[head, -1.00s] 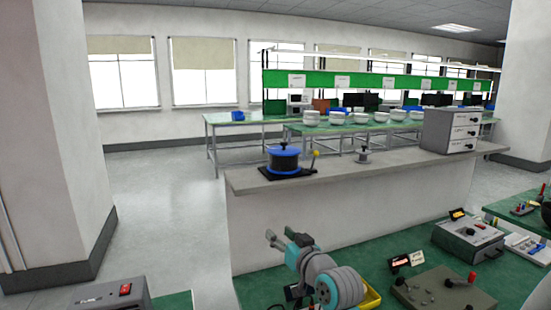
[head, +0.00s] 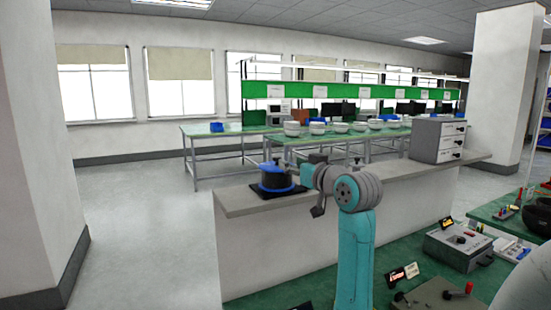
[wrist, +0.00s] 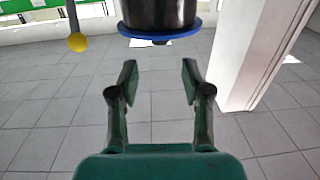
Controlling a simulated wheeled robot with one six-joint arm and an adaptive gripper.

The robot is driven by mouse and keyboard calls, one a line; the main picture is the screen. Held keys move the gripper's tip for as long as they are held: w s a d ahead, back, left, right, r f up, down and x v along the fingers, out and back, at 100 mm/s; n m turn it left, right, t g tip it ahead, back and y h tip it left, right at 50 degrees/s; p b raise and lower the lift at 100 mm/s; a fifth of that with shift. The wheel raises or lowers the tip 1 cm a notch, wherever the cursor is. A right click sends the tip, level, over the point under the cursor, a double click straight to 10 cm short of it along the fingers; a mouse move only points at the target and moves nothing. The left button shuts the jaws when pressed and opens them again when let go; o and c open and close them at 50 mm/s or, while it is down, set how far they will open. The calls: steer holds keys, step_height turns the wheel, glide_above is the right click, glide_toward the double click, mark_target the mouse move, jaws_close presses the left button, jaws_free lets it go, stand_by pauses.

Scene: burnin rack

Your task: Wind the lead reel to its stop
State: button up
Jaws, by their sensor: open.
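The lead reel (head: 277,177) is a dark drum with blue flanges on a black base, on the left end of the grey counter. In the wrist view the reel (wrist: 160,14) fills the top middle, with its blue flange edge lowest. A yellow ball knob (wrist: 77,42) on a grey stem shows left of it, apart from my fingers. My gripper (wrist: 159,74) is open and empty, and its fingertips appear below the flange with a gap. In the head view my gripper (head: 314,190) is just right of the reel, and my arm hides the yellow knob.
The grey counter (head: 235,199) has a drawer cabinet (head: 437,140) at its far right. Instrument boxes (head: 458,244) and a small display (head: 402,274) sit on the green bench in front. Floor left of the counter is clear.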

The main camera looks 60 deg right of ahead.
mark_target(279, 158)
steer(key=x, duration=0.9)
steer(key=shift+w, duration=0.1)
jaws_close()
